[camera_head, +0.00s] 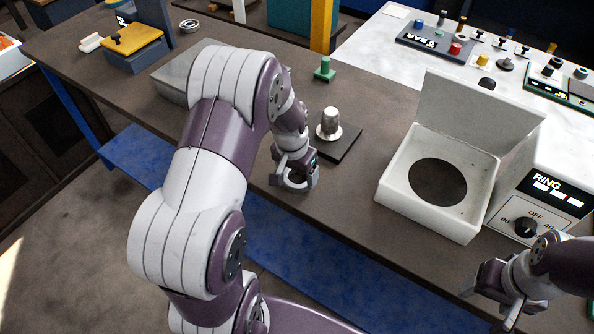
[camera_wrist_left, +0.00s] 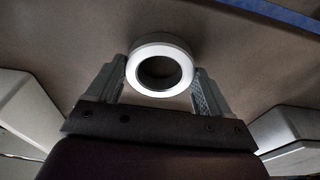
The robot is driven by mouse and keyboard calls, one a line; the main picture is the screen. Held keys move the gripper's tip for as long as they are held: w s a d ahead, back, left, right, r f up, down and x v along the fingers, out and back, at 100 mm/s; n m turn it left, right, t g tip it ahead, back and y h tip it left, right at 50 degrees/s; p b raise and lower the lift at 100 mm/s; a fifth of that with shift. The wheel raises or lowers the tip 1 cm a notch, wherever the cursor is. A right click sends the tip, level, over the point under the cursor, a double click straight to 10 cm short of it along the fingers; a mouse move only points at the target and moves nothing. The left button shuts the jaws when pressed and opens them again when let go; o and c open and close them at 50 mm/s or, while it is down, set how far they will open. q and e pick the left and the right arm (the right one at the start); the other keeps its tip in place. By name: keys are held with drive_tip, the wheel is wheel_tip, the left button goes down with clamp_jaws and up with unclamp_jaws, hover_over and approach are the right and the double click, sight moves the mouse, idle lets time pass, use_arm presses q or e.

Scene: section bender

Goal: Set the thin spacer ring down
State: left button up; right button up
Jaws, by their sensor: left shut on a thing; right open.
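My left gripper (camera_head: 297,179) is shut on a thin, pale spacer ring (camera_head: 294,187) near the front edge of the bench. In the left wrist view the ring (camera_wrist_left: 131,68) sits between the two fingertips (camera_wrist_left: 160,80), its open centre facing the camera. Brown bench surface shows behind it; I cannot tell how high the ring is above the bench. My right gripper (camera_head: 492,297) is open and empty at the lower right, in front of the bench.
A metal cylinder (camera_head: 331,119) on a pale disc stands on a dark plate (camera_head: 344,146) just beyond my left gripper. A green block (camera_head: 324,72) stands farther back. A white open-lidded box (camera_head: 400,183) with a round hole and a RING panel (camera_head: 545,195) stands right.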

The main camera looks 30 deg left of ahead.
use_arm(q)
drive_tip(key=o, duration=1)
drive_tip(key=shift+f, duration=0.15)
drive_tip(key=shift+o, duration=0.2)
wheel_tip(320, 180, up, 11)
drive_tip(key=s, duration=0.2)
drive_tip(key=s+d+f, duration=0.3)
drive_tip(key=s+d, duration=0.5)
drive_tip(key=s, duration=0.3)
drive_tip(key=shift+s+n, duration=0.15)
drive_tip(key=shift+n, duration=0.15)
